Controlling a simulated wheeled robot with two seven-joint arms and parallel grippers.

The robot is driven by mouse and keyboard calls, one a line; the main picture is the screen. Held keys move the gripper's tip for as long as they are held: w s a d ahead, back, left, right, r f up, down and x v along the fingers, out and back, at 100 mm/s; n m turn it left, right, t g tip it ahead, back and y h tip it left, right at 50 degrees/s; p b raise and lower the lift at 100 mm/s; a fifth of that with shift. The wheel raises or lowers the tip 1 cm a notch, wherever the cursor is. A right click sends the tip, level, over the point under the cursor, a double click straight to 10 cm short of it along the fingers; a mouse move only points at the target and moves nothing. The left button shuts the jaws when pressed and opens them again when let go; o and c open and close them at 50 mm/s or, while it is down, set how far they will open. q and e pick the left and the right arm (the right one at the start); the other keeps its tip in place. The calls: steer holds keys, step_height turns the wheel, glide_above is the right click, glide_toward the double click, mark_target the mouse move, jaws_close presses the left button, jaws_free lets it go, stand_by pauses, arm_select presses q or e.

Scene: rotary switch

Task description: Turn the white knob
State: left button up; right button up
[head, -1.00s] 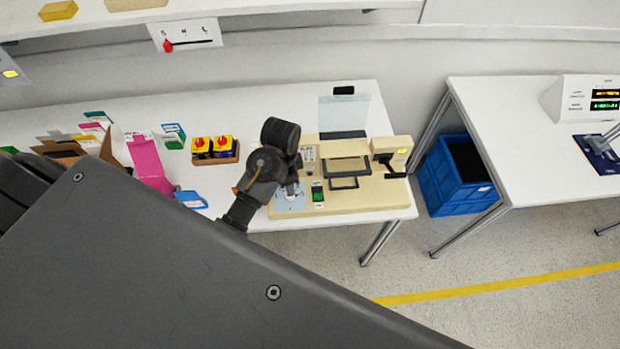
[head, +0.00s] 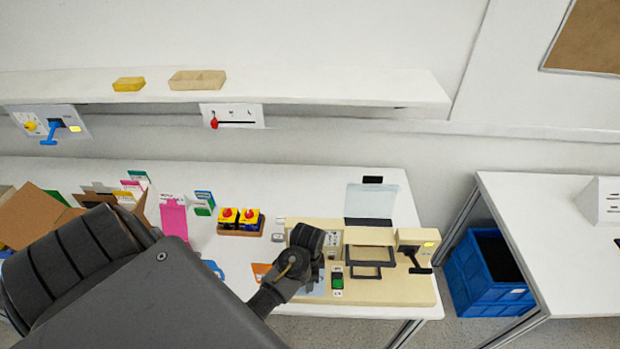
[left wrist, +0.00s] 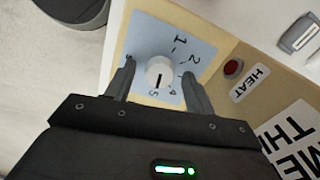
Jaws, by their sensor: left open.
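The white knob (left wrist: 159,72) sits on a light blue dial plate (left wrist: 150,32) with numbers around it, on a beige machine (head: 400,290). Its dark pointer mark faces the gripper side, towards the bottom of the left wrist view. My left gripper (left wrist: 160,83) is open, with one finger on each side of the knob and small gaps visible. In the head view my left wrist (head: 292,268) is over the left part of the machine and hides the knob. My right gripper is in neither view.
A red button (left wrist: 233,67) and a HEAT label (left wrist: 250,83) are right of the dial. A blue crate (head: 487,275) stands on the floor at right.

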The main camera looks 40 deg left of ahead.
arm_select(q)
steer(key=c, duration=1)
steer(key=shift+n, duration=0.3)
steer(key=n, duration=0.3)
steer(key=shift+n, duration=0.4)
steer(key=n, duration=0.3)
steer(key=shift+r+n, duration=0.1)
steer(key=shift+n, duration=0.2)
steer(key=n, duration=0.4)
steer(key=shift+w+n, duration=0.1)
steer(key=shift+n, duration=1.7)
